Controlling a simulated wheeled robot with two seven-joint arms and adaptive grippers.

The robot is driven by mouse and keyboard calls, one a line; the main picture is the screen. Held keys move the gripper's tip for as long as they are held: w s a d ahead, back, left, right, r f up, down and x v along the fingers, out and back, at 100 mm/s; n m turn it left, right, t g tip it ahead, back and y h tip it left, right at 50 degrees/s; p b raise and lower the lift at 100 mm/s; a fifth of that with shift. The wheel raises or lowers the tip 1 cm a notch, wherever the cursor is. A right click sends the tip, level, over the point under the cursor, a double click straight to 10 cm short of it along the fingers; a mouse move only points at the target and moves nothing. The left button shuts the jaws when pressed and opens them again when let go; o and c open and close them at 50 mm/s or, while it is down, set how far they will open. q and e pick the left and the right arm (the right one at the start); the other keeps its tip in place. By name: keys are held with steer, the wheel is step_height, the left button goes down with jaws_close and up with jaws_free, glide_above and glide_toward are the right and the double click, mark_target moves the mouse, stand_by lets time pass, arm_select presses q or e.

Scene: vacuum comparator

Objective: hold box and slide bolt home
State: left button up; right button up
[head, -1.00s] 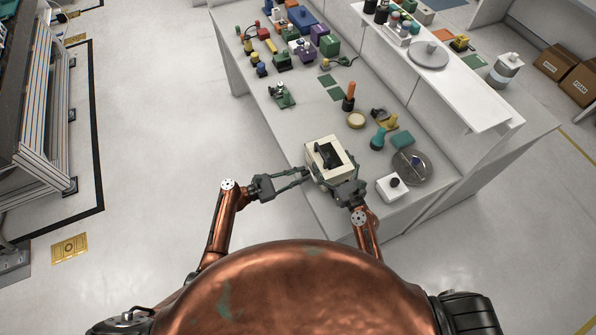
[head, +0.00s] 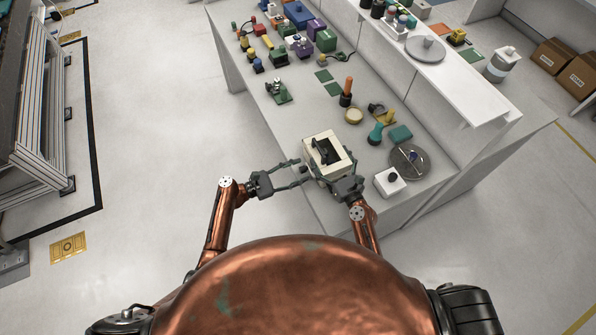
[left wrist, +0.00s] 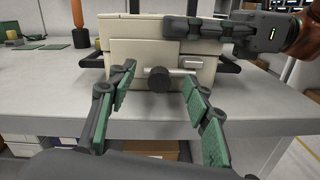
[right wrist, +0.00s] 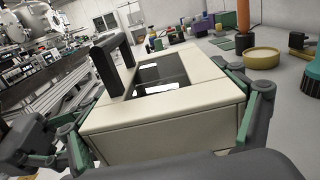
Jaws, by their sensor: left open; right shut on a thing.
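The cream box (head: 345,148) with a black handle on its dark top sits at the bench's near edge. It also shows in the left wrist view (left wrist: 122,50) and right wrist view (right wrist: 150,133). My right gripper (head: 332,181) is shut on the box, with fingers on two opposite sides in the right wrist view (right wrist: 163,130). The bolt's dark round knob (left wrist: 158,79) stands out from the box's side, with a pale rod (left wrist: 178,66) beside it. My left gripper (head: 300,172) is open, its fingers (left wrist: 163,95) on either side of the knob and apart from it.
A white block with a black knob (head: 390,181) and a round dish (head: 410,160) stand right of the box. The bench left of the box is clear.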

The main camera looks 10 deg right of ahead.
arm_select(q)
steer(key=v, duration=0.6)
steer(key=shift+a, duration=0.4)
steer(key=shift+s, duration=0.1)
steer(key=v, duration=1.2)
arm_select(e)
steer(key=o, duration=1.5)
steer(key=v, duration=1.2)
